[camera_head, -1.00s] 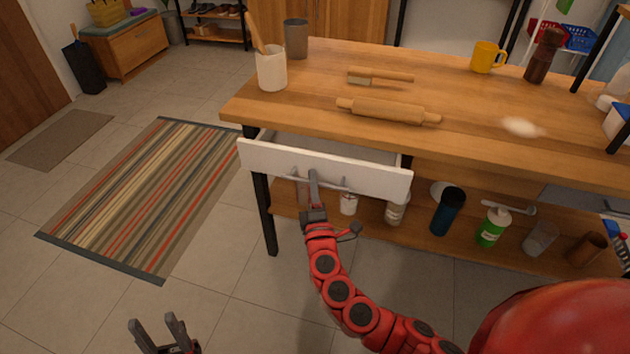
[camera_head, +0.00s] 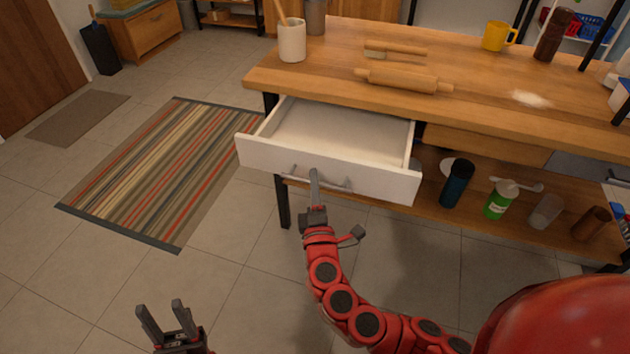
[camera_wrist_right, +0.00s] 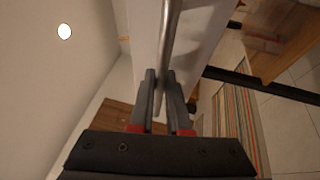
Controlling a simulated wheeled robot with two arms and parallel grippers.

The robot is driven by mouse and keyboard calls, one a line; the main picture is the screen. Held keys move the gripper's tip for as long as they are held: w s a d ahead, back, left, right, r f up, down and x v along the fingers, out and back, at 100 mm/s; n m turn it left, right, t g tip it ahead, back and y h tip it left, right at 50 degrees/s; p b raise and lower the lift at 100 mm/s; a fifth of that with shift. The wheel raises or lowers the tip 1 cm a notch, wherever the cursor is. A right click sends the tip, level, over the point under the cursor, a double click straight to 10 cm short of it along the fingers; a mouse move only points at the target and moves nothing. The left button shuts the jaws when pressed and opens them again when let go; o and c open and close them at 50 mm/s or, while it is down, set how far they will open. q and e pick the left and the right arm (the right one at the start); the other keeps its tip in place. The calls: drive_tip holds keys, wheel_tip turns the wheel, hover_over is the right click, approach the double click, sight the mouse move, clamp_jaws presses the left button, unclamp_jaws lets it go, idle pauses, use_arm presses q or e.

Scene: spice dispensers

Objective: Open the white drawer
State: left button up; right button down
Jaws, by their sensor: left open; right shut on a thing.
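The white drawer (camera_head: 360,178) stands pulled well out from under the wooden table, and its empty white inside shows. A grey bar handle (camera_head: 338,184) runs across its front. My right gripper (camera_head: 315,180) is shut on this handle. In the right wrist view, the fingers (camera_wrist_right: 161,95) close around the metal handle (camera_wrist_right: 168,45), with the white drawer front beside it. My left gripper (camera_head: 162,312) is open and empty, low over the floor at the bottom left, apart from the drawer.
The wooden table top (camera_head: 470,80) carries a rolling pin (camera_head: 403,81), a brush (camera_head: 395,48), a white crock (camera_head: 292,42) and a yellow mug (camera_head: 498,36). A lower shelf holds a dark blue bottle (camera_head: 457,184) and a green bottle (camera_head: 501,200). Open floor and a striped rug (camera_head: 160,170) lie left.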

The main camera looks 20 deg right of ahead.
drive_tip(key=c, duration=0.9)
unclamp_jaws()
drive_tip(key=shift+v, duration=8.7)
drive_tip(key=shift+f, duration=0.1)
